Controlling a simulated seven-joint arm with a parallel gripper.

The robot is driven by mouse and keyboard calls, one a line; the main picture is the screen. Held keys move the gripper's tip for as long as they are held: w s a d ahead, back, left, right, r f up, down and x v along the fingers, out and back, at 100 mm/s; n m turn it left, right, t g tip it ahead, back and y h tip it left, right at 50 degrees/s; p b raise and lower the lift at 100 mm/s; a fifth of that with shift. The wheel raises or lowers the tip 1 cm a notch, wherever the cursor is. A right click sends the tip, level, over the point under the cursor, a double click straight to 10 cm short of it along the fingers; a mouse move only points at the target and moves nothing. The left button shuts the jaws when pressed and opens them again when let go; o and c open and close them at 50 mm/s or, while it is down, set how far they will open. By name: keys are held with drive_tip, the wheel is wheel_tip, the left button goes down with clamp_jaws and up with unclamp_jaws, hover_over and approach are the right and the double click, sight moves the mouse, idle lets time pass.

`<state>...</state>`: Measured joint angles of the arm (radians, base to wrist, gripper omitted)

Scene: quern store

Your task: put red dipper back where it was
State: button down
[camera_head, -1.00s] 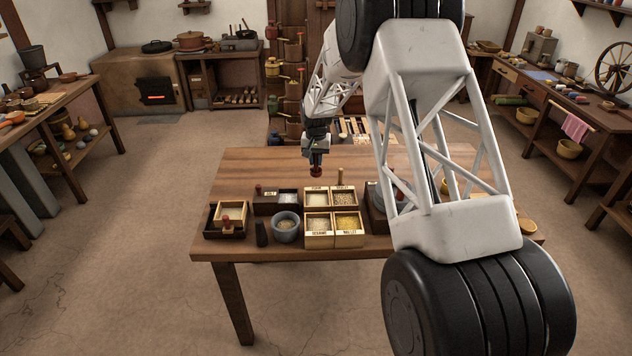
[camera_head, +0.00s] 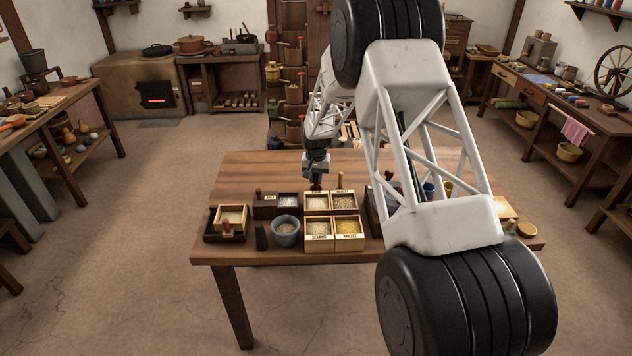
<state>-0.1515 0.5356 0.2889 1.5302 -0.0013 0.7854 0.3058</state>
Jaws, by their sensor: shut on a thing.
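My gripper (camera_head: 316,184) points down at the back edge of the rear left compartment of the four-part grain box (camera_head: 333,215). It is shut on the red dipper, whose red part showed at the fingertips a second ago. The dipper itself is now too small or hidden to make out. The rear left compartment (camera_head: 317,202) holds pale grain. A wooden handle (camera_head: 340,180) stands up at the rear right compartment. The front compartments are labelled sesame and millet.
Left of the grain box are a salt box (camera_head: 265,207), a grey pot (camera_head: 285,232) of grain, a dark block (camera_head: 261,237) and a tray (camera_head: 211,230) with a small wooden box. My arm hides part of the table's right side. The table's back left (camera_head: 250,170) is clear.

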drive_tip(key=shift+f, duration=0.65)
drive_tip(key=shift+f, duration=0.1)
drive_tip(key=c, duration=1)
unclamp_jaws()
drive_tip(key=shift+c, duration=0.2)
wheel_tip(320, 180, up, 12)
drive_tip(key=shift+r, duration=0.1)
